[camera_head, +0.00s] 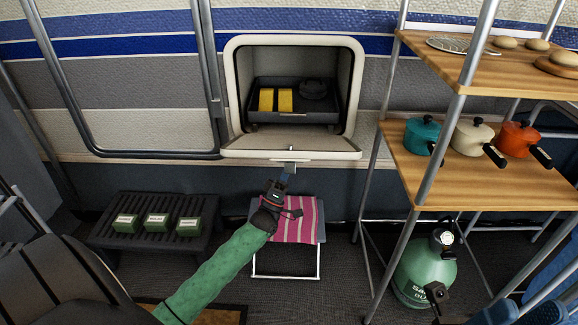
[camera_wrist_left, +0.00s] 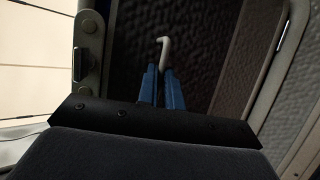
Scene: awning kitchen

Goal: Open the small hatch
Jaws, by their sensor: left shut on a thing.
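The small hatch (camera_head: 292,143) in the wall is open in the head view. Its door hangs folded down and outward, about level, below the opening. A small metal handle (camera_head: 291,167) sticks down from the door's front edge. My left gripper (camera_head: 284,178), on the green-sleeved arm, is at this handle. In the left wrist view its blue fingers (camera_wrist_left: 162,88) are close together around the pale hooked handle (camera_wrist_left: 164,45). My right gripper (camera_head: 437,292) is small and dark at the lower right, in front of the green gas bottle, apart from the hatch; its fingers cannot be made out.
Inside the hatch is a black tray (camera_head: 293,117) with two yellow blocks (camera_head: 275,100) and a dark round thing. A striped stool (camera_head: 298,222) stands below. A shelf rack (camera_head: 480,165) with pots is right, a gas bottle (camera_head: 415,270) under it. A dark bench (camera_head: 150,225) holds green boxes.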

